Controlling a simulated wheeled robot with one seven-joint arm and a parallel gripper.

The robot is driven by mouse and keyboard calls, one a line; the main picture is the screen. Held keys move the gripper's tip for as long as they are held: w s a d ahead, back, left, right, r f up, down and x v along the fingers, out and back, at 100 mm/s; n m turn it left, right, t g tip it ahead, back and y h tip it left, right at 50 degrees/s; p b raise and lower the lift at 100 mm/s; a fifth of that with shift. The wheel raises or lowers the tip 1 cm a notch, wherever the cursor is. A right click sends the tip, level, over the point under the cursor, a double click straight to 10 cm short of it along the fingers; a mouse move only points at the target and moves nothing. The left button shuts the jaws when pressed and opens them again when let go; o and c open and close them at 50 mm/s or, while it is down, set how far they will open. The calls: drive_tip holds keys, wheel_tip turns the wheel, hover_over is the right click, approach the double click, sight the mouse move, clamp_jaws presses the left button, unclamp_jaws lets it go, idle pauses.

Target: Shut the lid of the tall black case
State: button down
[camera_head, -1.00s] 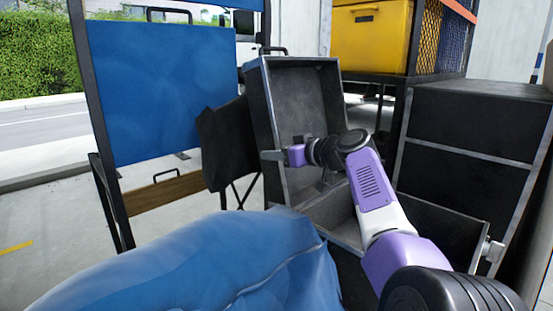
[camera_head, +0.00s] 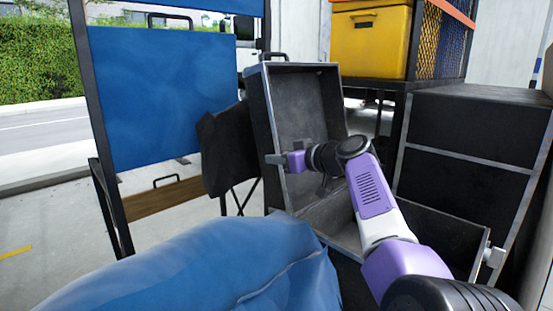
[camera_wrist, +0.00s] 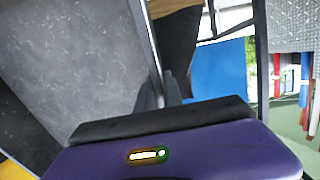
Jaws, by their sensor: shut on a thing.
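The tall black case stands open in the head view, its lid (camera_head: 309,100) raised with the grey lining facing me and a metal rim around it. The case's lower box (camera_head: 440,235) is open below and to the right. My gripper (camera_head: 275,159) is at the left rim of the lid, shut on that edge. In the wrist view the lid's grey lining (camera_wrist: 70,50) fills the left, and the rim runs down to my gripper (camera_wrist: 168,100). The fingertips are partly hidden there.
A blue cloth-covered shape (camera_head: 210,265) fills the front. A yellow bin (camera_head: 370,42) sits on a cart behind. Another black case (camera_head: 470,135) stands at the right.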

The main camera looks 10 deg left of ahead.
sight(287, 182)
drive_tip(key=shift+p+v, duration=1.55)
drive_tip(key=shift+v, duration=0.35)
drive_tip(key=shift+s+d, duration=0.1)
drive_tip(key=shift+d, duration=0.05)
drive_tip(key=shift+f+p+v, duration=0.15)
drive_tip(key=shift+p+v, duration=0.4)
drive_tip(key=shift+v, duration=0.3)
drive_tip(key=shift+f+p+v, duration=0.15)
drive_tip(key=shift+p+v, duration=0.35)
drive_tip(key=shift+v, duration=0.4)
drive_tip(key=shift+s+d, duration=0.1)
drive_tip(key=shift+d, duration=0.1)
drive_tip(key=shift+s+d+f+p, duration=0.1)
drive_tip(key=shift+s+d+p, duration=0.2)
drive_tip(key=shift+s+d, duration=0.35)
drive_tip(key=shift+s+d+f+p, duration=0.15)
drive_tip(key=shift+s+d+p, duration=0.25)
drive_tip(key=shift+d, duration=0.4)
drive_tip(key=shift+s+d, duration=0.1)
